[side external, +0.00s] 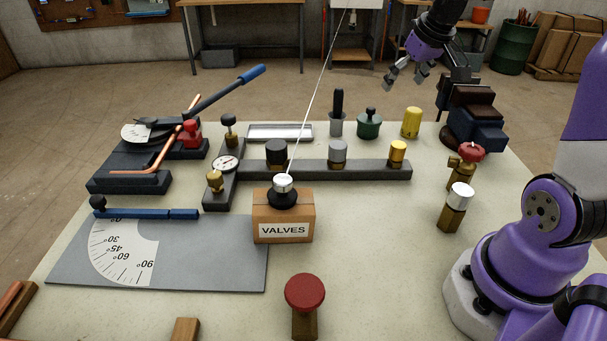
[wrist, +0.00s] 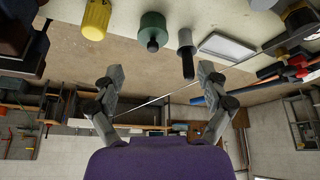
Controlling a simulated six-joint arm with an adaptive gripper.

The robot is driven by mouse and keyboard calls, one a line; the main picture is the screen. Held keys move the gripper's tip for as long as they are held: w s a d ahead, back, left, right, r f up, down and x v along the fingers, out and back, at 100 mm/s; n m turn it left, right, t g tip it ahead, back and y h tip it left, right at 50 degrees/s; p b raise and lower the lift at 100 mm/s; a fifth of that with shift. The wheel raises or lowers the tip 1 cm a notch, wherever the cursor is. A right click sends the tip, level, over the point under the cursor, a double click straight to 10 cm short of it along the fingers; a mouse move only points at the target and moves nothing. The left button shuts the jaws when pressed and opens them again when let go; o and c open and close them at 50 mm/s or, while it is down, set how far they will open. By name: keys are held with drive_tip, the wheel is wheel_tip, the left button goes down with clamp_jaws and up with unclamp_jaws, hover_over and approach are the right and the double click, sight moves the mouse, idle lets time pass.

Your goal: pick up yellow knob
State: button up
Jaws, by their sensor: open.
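A yellow ribbed knob (side external: 412,122) stands loose at the back edge of the bench, right of a green knob (side external: 369,124). It shows in the wrist view (wrist: 97,19) at the top left. A shorter yellow knob (side external: 398,151) sits on the right end of the dark manifold bar (side external: 365,170). My gripper (side external: 405,82) is open and empty, above and beyond the bench's back edge, apart from both yellow knobs. Its two spread fingers (wrist: 158,72) show in the wrist view with nothing between them.
A black-handled grey knob (side external: 337,118) and a metal tray (side external: 280,131) stand left of the green knob. A dark vise (side external: 475,120) is to the right. A VALVES box (side external: 283,222) with a silver-topped knob stands in the middle.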

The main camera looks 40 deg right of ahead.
drive_tip(key=m, duration=0.1)
approach(417, 111)
drive_tip(key=w+f, duration=0.1)
drive_tip(key=shift+m, duration=0.3)
drive_tip(key=x, duration=0.4)
drive_tip(key=shift+s+d+f, duration=0.1)
drive_tip(key=shift+f, duration=0.35)
drive_tip(key=x, duration=0.6)
drive_tip(key=shift+d, duration=0.1)
drive_tip(key=c, duration=1.3)
